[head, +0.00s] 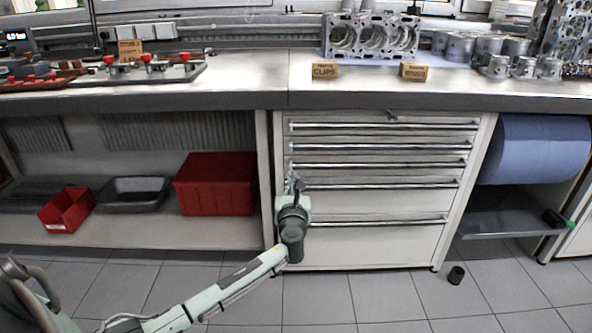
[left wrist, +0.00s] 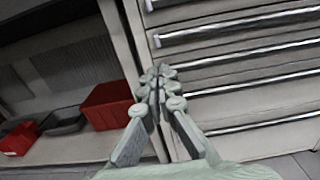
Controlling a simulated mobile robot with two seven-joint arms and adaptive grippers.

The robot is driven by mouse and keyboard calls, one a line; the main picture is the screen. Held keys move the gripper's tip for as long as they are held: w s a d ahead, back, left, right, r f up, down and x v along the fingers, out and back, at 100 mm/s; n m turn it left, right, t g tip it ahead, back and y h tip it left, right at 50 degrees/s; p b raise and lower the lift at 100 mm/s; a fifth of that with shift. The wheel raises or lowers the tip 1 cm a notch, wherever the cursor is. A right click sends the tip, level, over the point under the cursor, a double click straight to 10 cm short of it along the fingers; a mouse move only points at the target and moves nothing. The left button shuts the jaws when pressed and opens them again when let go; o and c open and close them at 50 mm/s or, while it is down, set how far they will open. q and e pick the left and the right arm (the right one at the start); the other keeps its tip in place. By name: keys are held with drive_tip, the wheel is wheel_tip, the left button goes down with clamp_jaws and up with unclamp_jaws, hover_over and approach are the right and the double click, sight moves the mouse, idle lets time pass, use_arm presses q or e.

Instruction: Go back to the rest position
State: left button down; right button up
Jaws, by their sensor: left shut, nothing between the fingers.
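My left gripper (head: 291,180) is in front of the left edge of the drawer cabinet (head: 375,245), below the workbench top. In the left wrist view its fingers (left wrist: 158,82) are together and nothing is between them. The gripper points up along the cabinet's left side, next to the ends of the drawer handles. I cannot tell whether it touches the cabinet. My left arm reaches in from the lower left, above the tiled floor. My right gripper is in neither view.
The bench front edge (head: 210,97) overhangs above the gripper. A large red bin (head: 215,185), a dark tray (head: 134,193) and a small red bin (head: 67,210) stand on the lower shelf. A blue roll (head: 540,148) is at the right.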

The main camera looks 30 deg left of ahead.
use_arm(q)
drive_tip(key=s+d+f+n+g+h, duration=0.35)
drive_tip(key=s+f+n+g, duration=0.25)
drive_tip(key=s+f+n, duration=0.85)
drive_tip(key=s+d+f+n+g+h, duration=0.1)
drive_tip(key=s+d+f+n+g, duration=0.1)
drive_tip(key=s, duration=0.5)
drive_tip(key=s+d+f+n+g+h, duration=0.2)
drive_tip(key=s+d+f+n, duration=0.3)
drive_tip(key=s+f+n, duration=0.1)
drive_tip(key=s+d+f+n+g+h, duration=0.1)
drive_tip(key=s+d+f+n, duration=0.3)
drive_tip(key=s, duration=0.4)
drive_tip(key=shift+n+g+h, duration=0.4)
drive_tip(key=shift+n+h, duration=0.15)
drive_tip(key=c, duration=2.3)
unclamp_jaws()
drive_tip(key=shift+s+f, duration=0.1)
